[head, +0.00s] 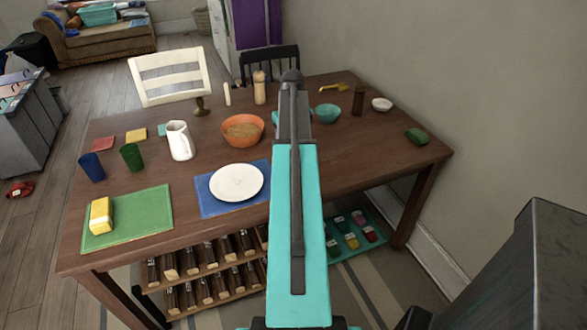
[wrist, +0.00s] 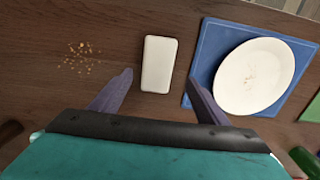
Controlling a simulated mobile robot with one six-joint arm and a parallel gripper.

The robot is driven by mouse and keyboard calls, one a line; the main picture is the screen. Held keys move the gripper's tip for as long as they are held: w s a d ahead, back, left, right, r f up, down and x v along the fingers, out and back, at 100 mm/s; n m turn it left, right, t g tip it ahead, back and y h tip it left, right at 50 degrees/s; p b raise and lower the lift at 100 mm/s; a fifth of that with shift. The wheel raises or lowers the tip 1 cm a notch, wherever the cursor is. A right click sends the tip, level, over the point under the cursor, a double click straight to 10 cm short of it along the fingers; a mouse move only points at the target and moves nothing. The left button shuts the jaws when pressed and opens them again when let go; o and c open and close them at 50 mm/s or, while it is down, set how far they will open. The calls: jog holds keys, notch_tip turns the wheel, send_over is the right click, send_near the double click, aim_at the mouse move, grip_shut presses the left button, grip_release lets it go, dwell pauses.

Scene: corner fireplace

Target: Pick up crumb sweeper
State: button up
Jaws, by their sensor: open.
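A white, rounded rectangular block (wrist: 159,62), which looks like the crumb sweeper, lies on the brown table in the wrist view. My gripper (wrist: 158,79) is open and empty. Its two dark fingers show on either side of the block's near end, with a gap on each side. How far the fingertips are above the table cannot be told. In the head view my arm covers this part of the table, so the block and my fingers are hidden there.
Loose crumbs (wrist: 80,58) lie left of the block in the wrist view. A white plate (head: 236,183) rests on a blue mat (head: 205,206); both are close right of my right finger in the wrist view. An orange bowl (head: 243,131) and a white pitcher (head: 179,141) stand farther back.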

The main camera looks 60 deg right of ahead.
jog(key=shift+f, duration=0.5)
jog(key=shift+f, duration=0.1)
jog(key=shift+s+d+f+p, duration=0.1)
jog(key=shift+f+p, duration=0.2)
jog(key=shift+f, duration=1)
jog(key=shift+s+f+p, duration=0.1)
jog(key=shift+f+p, duration=0.2)
jog(key=shift+f, duration=0.95)
jog(key=shift+c, duration=0.2)
jog(key=c, duration=1.2)
jog(key=shift+o, duration=0.2)
jog(key=shift+r, duration=0.2)
